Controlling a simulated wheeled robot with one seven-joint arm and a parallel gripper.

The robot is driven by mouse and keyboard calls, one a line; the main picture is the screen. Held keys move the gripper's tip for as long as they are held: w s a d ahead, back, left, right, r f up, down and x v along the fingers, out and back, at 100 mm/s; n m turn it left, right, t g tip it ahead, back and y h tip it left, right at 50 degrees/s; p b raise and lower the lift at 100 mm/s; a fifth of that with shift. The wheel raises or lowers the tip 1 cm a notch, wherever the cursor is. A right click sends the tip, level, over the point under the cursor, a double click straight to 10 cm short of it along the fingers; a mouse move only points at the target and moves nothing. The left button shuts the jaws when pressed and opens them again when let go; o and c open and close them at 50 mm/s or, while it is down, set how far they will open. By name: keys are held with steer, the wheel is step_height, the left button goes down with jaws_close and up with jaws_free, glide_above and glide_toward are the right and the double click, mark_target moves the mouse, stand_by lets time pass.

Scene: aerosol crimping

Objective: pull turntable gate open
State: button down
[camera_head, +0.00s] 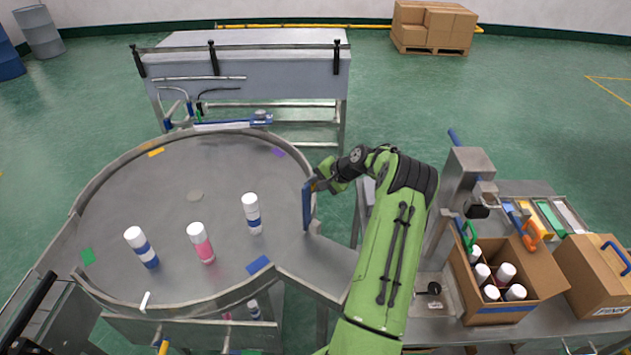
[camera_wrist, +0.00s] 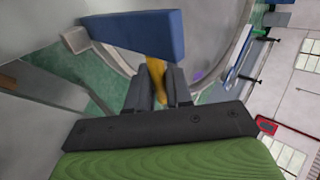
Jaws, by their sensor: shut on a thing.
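The round grey turntable (camera_head: 180,240) has a raised metal rim. The turntable gate is a blue plate (camera_head: 307,206) at its right edge, upright beside the opening toward the metal chute (camera_head: 310,267). My gripper (camera_head: 318,185) reaches the gate from the right. In the wrist view the blue gate (camera_wrist: 140,35) is just ahead, with a yellow-orange handle (camera_wrist: 157,75) running back from it. My gripper (camera_wrist: 158,85) is shut on that handle between its two dark fingers. In the head view the handle is mostly hidden by the gripper.
Several cans stand on the turntable, including a pink one (camera_head: 201,243) and a blue-striped one (camera_head: 252,214). The crimping machine (camera_head: 466,190) and a carton of cans (camera_head: 510,286) are right of my arm. A metal table (camera_head: 240,65) stands behind the turntable.

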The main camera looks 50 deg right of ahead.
steer(key=c, duration=1.2)
jaws_free()
steer(key=b+v, duration=0.1)
steer(key=v, duration=1.4)
steer(key=shift+s+r, duration=0.25)
steer(key=shift+r, duration=0.05)
